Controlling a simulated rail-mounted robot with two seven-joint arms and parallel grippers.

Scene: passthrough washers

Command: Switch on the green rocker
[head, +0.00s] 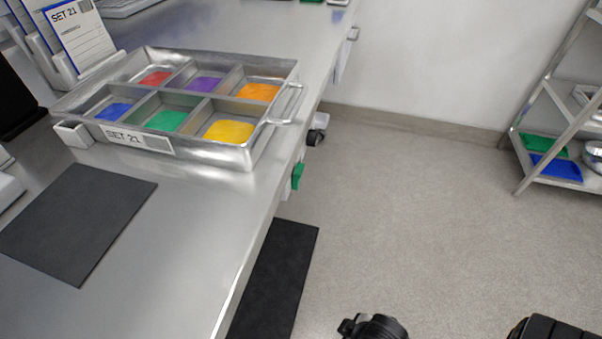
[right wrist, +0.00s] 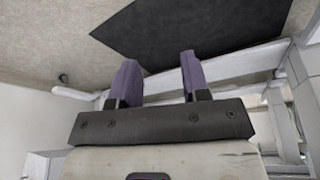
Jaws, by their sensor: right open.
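The green rocker (head: 297,176) is on the front side of the steel bench, just below its edge, in the head view. It is small there, and I cannot tell its switch position. My right gripper (right wrist: 159,72) shows in the right wrist view with its two purple fingers apart and nothing between them. The rocker cannot be made out in that view. No gripper fingers show in the head view; only dark parts of my arms show at its bottom edge. My left gripper is not in view.
The steel bench (head: 190,220) carries a tray (head: 205,150) with several coloured compartments and a dark mat (head: 75,222). A black knob (head: 315,138) sits farther along the bench front. A black floor mat (head: 277,275) lies below. A shelf rack (head: 540,125) stands right; floor between is clear.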

